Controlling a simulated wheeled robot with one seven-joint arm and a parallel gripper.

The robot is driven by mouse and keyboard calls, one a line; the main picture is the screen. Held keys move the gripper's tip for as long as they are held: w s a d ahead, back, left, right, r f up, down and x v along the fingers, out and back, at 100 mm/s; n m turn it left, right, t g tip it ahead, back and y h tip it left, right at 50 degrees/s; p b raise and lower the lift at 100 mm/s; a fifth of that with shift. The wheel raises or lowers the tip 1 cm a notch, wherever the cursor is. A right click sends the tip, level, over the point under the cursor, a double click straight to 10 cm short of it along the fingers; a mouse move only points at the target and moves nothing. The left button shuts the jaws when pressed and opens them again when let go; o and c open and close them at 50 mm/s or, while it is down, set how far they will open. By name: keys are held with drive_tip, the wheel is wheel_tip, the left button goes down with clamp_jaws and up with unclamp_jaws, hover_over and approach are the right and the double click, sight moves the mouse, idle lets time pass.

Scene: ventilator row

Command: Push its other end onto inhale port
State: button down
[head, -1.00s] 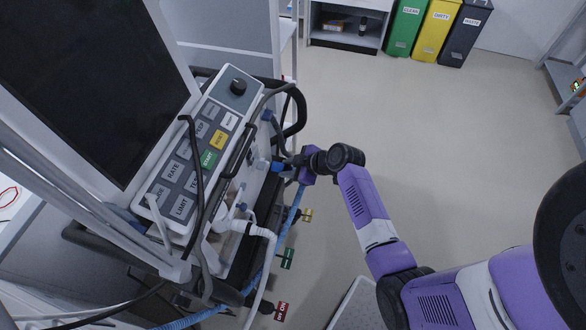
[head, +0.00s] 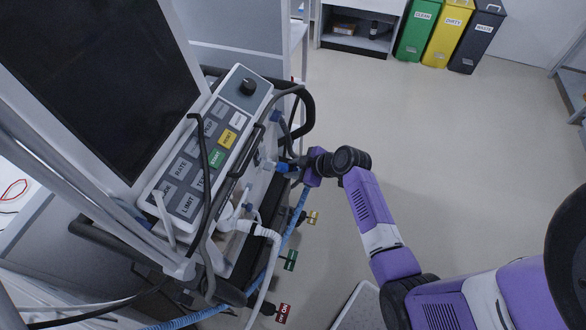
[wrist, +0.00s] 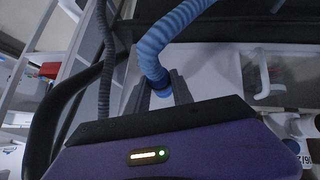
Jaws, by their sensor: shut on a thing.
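My gripper (head: 299,169) is at the side of the ventilator (head: 215,150). It is shut on the end of a blue corrugated hose (wrist: 180,28). In the head view the blue hose end (head: 283,167) points left, toward the ventilator's side. In the wrist view the hose cuff (wrist: 162,92) sits between the two grey fingers, and the hose bends up and away. The inhale port is not clearly visible; I cannot tell whether the hose end touches it. The rest of the blue hose (head: 297,212) hangs down beside the ventilator.
A white tube with an elbow (head: 262,231) is at the ventilator's lower front. Yellow, green (head: 290,260) and red (head: 283,313) tags stick out below. A dark handle rail (head: 305,115) curves beyond my gripper. The floor to the right is clear up to the bins (head: 445,32).

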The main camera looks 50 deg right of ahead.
drive_tip(key=shift+w+a+b, duration=0.15)
drive_tip(key=shift+w+a, duration=0.1)
drive_tip(key=shift+w, duration=0.35)
drive_tip(key=shift+w+a+b, duration=0.15)
drive_tip(key=shift+w+a, duration=0.05)
drive_tip(key=shift+w, duration=0.4)
idle(0.9)
drive_tip(key=c, duration=1)
unclamp_jaws()
drive_tip(key=shift+c, duration=0.2)
drive_tip(key=v, duration=0.7)
drive_tip(key=shift+s+r, duration=0.3)
drive_tip(key=shift+s, duration=0.05)
drive_tip(key=shift+d, duration=0.1)
